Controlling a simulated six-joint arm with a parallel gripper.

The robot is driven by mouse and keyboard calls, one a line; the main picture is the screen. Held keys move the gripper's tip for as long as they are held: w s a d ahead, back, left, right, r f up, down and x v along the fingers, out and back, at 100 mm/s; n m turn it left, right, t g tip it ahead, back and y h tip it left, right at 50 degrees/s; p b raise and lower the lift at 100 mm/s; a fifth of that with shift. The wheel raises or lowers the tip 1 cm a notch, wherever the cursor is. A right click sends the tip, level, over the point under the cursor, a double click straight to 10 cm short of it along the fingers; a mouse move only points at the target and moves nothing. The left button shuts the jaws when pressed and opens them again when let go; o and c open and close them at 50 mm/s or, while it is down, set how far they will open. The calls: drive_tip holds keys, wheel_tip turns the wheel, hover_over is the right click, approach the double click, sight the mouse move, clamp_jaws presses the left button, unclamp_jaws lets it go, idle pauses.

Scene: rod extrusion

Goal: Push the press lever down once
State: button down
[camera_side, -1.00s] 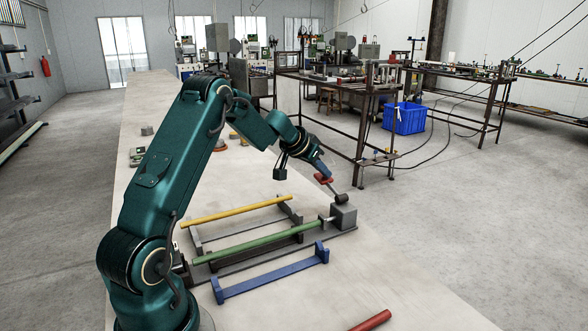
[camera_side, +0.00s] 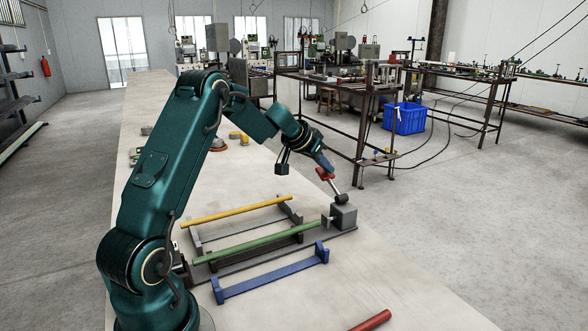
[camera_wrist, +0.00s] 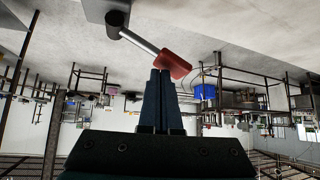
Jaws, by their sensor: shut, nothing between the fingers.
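The press lever has a red handle (camera_side: 325,174) on a silver shaft (camera_side: 333,185), tilted up and left from a dark pivot on the grey press block (camera_side: 344,216). My gripper (camera_side: 329,168) is shut and empty, with its tips right at the red handle; contact cannot be told for sure. In the wrist view, the shut fingers (camera_wrist: 160,75) end beside the red handle (camera_wrist: 173,62), and the shaft (camera_wrist: 138,42) runs to the dark pivot (camera_wrist: 117,22). A green rod (camera_side: 245,245) lies along the press bed, with its right end near the block.
An empty blue rack (camera_side: 270,278) stands in front. A red rod (camera_side: 371,321) lies at the table's near edge. The table (camera_side: 400,300) is clear between the blue rack and red rod.

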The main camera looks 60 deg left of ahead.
drive_tip(key=shift+d+r, duration=0.65)
drive_tip(key=shift+r, duration=0.35)
drive_tip(key=shift+r, duration=0.1)
drive_tip(key=d+r, duration=0.1)
drive_tip(key=r, duration=0.1)
drive_tip(key=d+r, duration=0.1)
drive_tip(key=r, duration=0.1)
drive_tip(key=shift+d, duration=0.35)
